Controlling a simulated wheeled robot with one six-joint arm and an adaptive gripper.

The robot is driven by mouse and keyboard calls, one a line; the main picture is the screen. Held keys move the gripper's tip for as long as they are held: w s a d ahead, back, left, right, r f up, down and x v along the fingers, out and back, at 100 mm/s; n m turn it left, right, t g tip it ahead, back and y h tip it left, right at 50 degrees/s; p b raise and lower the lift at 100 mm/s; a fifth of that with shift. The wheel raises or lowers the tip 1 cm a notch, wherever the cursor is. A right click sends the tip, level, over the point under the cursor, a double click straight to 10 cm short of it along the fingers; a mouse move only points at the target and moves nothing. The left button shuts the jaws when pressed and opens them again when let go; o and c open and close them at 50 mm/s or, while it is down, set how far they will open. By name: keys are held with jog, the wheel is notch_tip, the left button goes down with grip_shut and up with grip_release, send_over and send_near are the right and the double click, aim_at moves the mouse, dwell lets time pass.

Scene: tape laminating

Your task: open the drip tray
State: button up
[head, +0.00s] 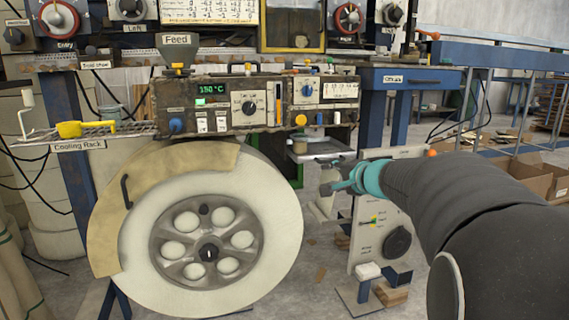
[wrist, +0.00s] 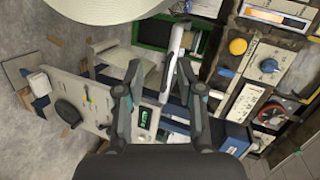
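A small grey metal tray (head: 330,154), which looks like the drip tray, sits below the right end of the control panel. A small cup-like piece shows at its left. My gripper (head: 335,187) is just below and in front of it. In the wrist view my gripper (wrist: 159,66) is open, with its two fingers apart. A pale, narrow edge (wrist: 174,50), possibly the tray's, shows beyond and between the fingertips, nearer the right finger. I cannot tell whether it touches the finger. No handle is clearly visible.
A large pale wheel (head: 209,240) stands left of my gripper. The control panel (head: 250,104) is above the tray. A light upright panel with a black knob (head: 397,241) stands close below and right. A green-framed opening (wrist: 153,34) lies behind the tray area.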

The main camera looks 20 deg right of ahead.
jog(key=w+d+m+t+h, duration=0.1)
jog(key=w+d+m+h, duration=0.2)
jog(key=d, duration=0.5)
jog(key=shift+y, duration=0.4)
jog(key=x, duration=0.4)
jog(key=p+x, duration=0.1)
jog(key=x, duration=0.4)
jog(key=p+x, duration=0.1)
jog(key=x, duration=0.4)
jog(key=shift+d+r, duration=0.15)
jog(key=shift+r, duration=0.25)
grip_shut()
